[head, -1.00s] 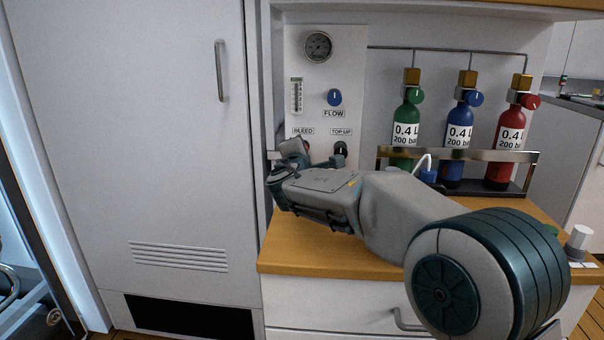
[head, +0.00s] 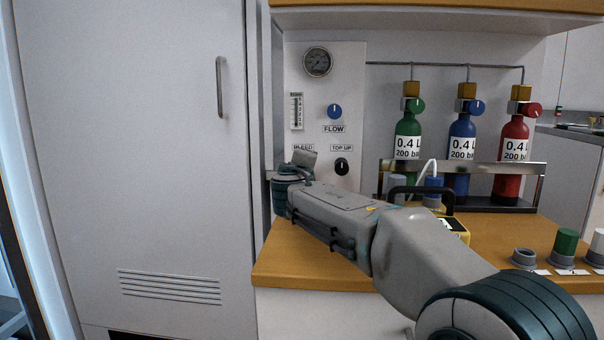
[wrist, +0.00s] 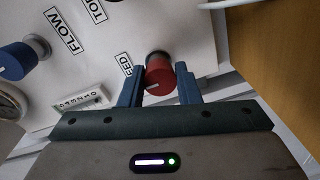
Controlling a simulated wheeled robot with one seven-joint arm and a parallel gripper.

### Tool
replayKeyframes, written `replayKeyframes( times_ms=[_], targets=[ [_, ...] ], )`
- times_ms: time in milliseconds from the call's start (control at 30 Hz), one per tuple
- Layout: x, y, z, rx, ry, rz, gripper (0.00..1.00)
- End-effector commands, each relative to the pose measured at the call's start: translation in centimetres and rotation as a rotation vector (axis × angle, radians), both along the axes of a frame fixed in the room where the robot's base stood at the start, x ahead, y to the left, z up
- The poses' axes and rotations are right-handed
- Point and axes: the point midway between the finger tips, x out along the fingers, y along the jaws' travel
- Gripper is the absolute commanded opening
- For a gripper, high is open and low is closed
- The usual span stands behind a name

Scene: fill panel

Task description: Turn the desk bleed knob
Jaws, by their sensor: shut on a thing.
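The red bleed knob (wrist: 159,79) sticks out of the white panel (wrist: 188,45) beside its partly hidden BLEED label. In the wrist view my gripper (wrist: 158,74) has its two blue fingers on either side of the knob, shut on it. A pale line shows on the knob's face. In the head view my gripper (head: 300,160) is at the panel's lower left, just below the BLEED label (head: 303,148), and it hides the knob.
The panel also holds a gauge (head: 318,62), a blue FLOW knob (head: 335,111) and a black TOP-UP knob (head: 341,166). Green, blue and red bottles stand in a rack (head: 500,169) to the right. A tall cabinet (head: 130,150) stands close on the left.

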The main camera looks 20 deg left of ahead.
Motion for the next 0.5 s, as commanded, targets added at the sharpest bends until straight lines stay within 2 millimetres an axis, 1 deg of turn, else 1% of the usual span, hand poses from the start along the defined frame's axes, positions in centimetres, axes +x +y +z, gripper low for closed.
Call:
replayKeyframes(
  times_ms=[467,500],
  targets=[
    [-0.02,0.04,-0.03,0.014,0.005,0.001,0.07],
    [-0.01,0.05,-0.03,0.013,0.004,0.001,0.38]
  ],
)
